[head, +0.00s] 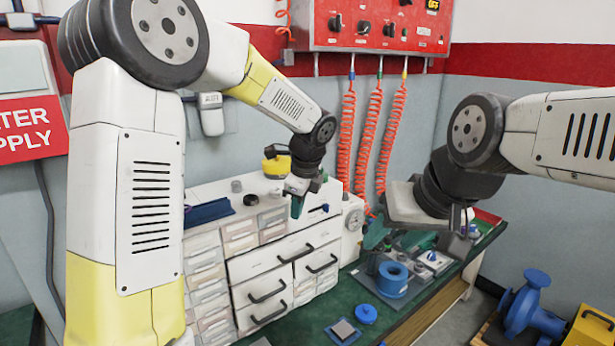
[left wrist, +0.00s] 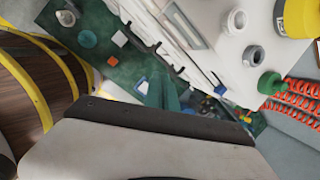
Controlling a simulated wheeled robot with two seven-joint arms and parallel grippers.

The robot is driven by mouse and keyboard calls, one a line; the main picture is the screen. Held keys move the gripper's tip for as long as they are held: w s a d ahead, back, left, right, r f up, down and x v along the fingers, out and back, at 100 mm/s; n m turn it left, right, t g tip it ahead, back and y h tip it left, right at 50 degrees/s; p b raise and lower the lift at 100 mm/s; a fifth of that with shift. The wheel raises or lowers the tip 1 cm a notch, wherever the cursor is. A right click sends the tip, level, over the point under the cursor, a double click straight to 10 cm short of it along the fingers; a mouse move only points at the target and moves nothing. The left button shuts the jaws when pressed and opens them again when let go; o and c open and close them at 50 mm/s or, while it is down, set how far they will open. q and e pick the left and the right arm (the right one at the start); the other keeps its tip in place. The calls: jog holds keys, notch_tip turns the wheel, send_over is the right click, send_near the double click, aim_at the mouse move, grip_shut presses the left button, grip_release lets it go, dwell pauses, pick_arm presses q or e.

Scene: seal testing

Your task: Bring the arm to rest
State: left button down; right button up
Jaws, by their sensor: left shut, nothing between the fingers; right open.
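My left gripper (head: 298,206) hangs in front of the white drawer cabinet (head: 268,262), fingers pointing down. Its teal fingers are together with nothing between them. In the left wrist view, the shut fingers (left wrist: 164,94) show above the pale gripper body, with the green bench behind them. My left arm reaches up from the left and bends down to this gripper. My right gripper (head: 420,238) is at the right, above the far part of the bench. It is open, and its fingers are partly hard to make out.
Red coiled hoses (head: 346,140) hang from a red control panel (head: 375,22). A blue pump (head: 530,305) stands at the lower right.

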pick_arm(q)
jog(key=s+a+r+n+t+h, duration=0.1)
jog(key=s+a+r+n, duration=0.1)
jog(key=s+a+n, duration=0.2)
jog(key=s+a+r+n+t+h, duration=0.1)
jog(key=s+a+r+n, duration=0.2)
jog(key=s+n, duration=0.7)
jog(key=s+a+r+n+h, duration=0.1)
jog(key=s+a+r+n, duration=0.2)
jog(key=s, duration=0.7)
jog(key=shift+s+a+n+t+h, duration=0.3)
jog(key=shift+a+n, duration=0.8)
jog(key=shift+n, duration=1.3)
jog(key=shift+w, duration=0.1)
